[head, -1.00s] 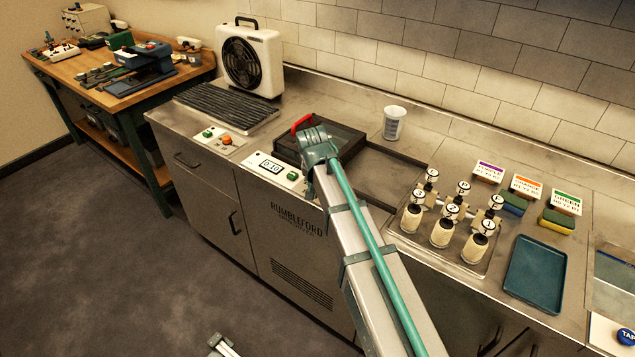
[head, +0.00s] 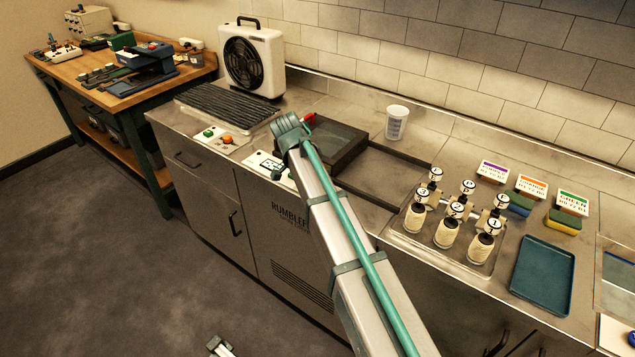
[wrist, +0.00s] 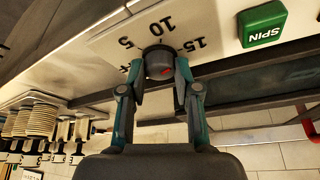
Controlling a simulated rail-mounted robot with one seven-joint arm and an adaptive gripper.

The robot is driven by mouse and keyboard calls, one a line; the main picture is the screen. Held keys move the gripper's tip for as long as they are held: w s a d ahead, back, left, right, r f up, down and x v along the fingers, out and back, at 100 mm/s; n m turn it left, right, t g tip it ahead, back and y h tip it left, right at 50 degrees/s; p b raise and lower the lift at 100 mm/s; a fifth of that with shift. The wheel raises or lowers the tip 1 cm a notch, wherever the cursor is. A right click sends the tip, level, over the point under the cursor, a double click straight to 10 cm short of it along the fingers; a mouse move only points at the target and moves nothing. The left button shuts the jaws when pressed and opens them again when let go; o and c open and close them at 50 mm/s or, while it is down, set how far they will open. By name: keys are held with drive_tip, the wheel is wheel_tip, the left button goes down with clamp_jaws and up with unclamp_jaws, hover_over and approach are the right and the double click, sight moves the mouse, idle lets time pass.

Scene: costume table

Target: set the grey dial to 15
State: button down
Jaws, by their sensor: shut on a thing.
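The grey dial (wrist: 158,57) is a dark round knob on a white panel (wrist: 108,43) in the wrist view. The figures 5, 10 and 15 are printed around it, and it carries a small red mark (wrist: 166,71). I cannot tell which figure the mark points to. My gripper (wrist: 160,72) is shut on the dial, with one finger on each side. In the head view my arm's end (head: 290,132) stands over the counter's front edge and hides part of the dial panel (head: 262,164).
A green SPIN button (wrist: 263,24) sits beside the dial. In the head view, a dark box with a red handle (head: 310,119) stands just behind my arm. A white cup (head: 397,123), several labelled bottles (head: 449,232) and a blue tray (head: 543,275) stand to the right.

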drive_tip(key=shift+w+m+g+b, duration=0.1)
drive_tip(key=shift+m+g+b, duration=0.5)
drive_tip(key=shift+m, duration=1.3)
drive_tip(key=c, duration=0.8)
unclamp_jaws()
drive_tip(key=shift+c, duration=0.2)
drive_tip(key=v, duration=1.2)
drive_tip(key=shift+a, duration=0.25)
drive_tip(key=shift+w+f, duration=0.1)
